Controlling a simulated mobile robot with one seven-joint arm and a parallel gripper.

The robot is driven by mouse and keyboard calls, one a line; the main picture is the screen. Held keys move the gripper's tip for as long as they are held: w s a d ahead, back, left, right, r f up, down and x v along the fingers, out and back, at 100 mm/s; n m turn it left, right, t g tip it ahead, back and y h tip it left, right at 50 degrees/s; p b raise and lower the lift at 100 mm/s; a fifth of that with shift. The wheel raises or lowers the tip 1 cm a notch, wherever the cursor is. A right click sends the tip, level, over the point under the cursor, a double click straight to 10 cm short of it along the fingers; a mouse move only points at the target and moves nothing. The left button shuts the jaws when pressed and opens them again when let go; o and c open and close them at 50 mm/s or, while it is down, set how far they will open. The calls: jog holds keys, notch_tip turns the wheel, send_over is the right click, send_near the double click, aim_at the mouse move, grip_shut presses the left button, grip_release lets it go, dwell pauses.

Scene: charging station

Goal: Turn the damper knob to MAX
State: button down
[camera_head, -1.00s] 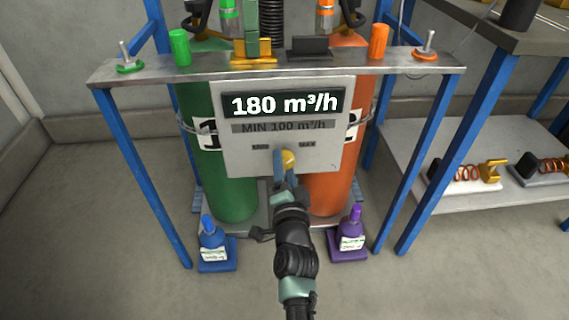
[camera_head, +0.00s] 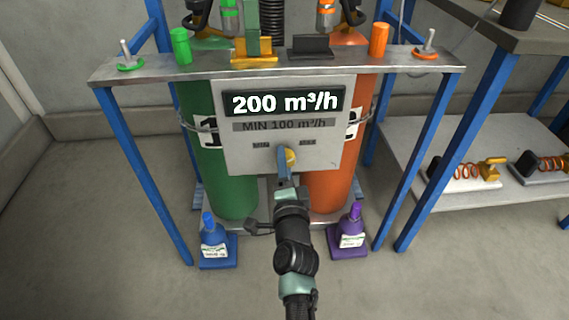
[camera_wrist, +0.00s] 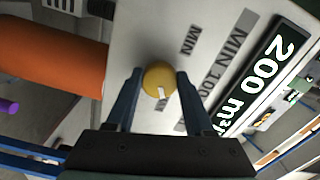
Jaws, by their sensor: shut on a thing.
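The damper knob (camera_head: 291,156) is a round yellow knob low on the grey panel (camera_head: 232,153), between the MIN and MAX labels. In the wrist view the knob (camera_wrist: 159,79) sits between the two blue-grey fingers of my gripper (camera_wrist: 157,84), which is shut on it. A white mark (camera_wrist: 163,92) shows on the knob's face. In the head view my gripper (camera_head: 288,160) reaches the knob from below and partly hides it. The display (camera_head: 284,103) above reads 200 m³/h, with a MIN 100 m³/h strip under it.
Green (camera_head: 228,180) and orange (camera_head: 328,190) cylinders stand behind the panel under a metal shelf (camera_head: 140,70) on blue legs.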

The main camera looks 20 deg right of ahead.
jog(key=shift+c, duration=1.4)
grip_release()
jog(key=p+v, duration=0.3)
jog(key=v, duration=1)
jog(key=shift+r, duration=0.1)
jog(key=w+a+r+n+t+y+p, duration=0.1)
jog(key=w+a+r+n+t+y, duration=0.2)
jog(key=r, duration=0.8)
jog(key=a+r+n+t, duration=0.1)
jog(key=a+r+n, duration=0.3)
jog(key=r, duration=0.7)
jog(key=w+a+r+n+t+y+p, duration=0.1)
jog(key=w+a+r+n+y, duration=0.2)
jog(key=r, duration=0.8)
jog(key=s+a+r+n+t+p, duration=0.1)
jog(key=s+a+r+n+t, duration=0.15)
jog(key=s+r, duration=0.4)
jog(key=s+a+r+n+t+h+p, duration=0.1)
jog(key=s+r+n, duration=0.2)
jog(key=r, duration=0.7)
jog(key=s+a+r+n+t, duration=0.1)
jog(key=s+r+n+t, duration=0.15)
jog(key=s+r, duration=0.45)
notch_tip(320, 180, up, 39)
jog(key=w+g+p, duration=0.1)
jog(key=p, duration=3.7)
jog(key=shift+w+a, duration=0.2)
jog(key=shift+w, duration=0.2)
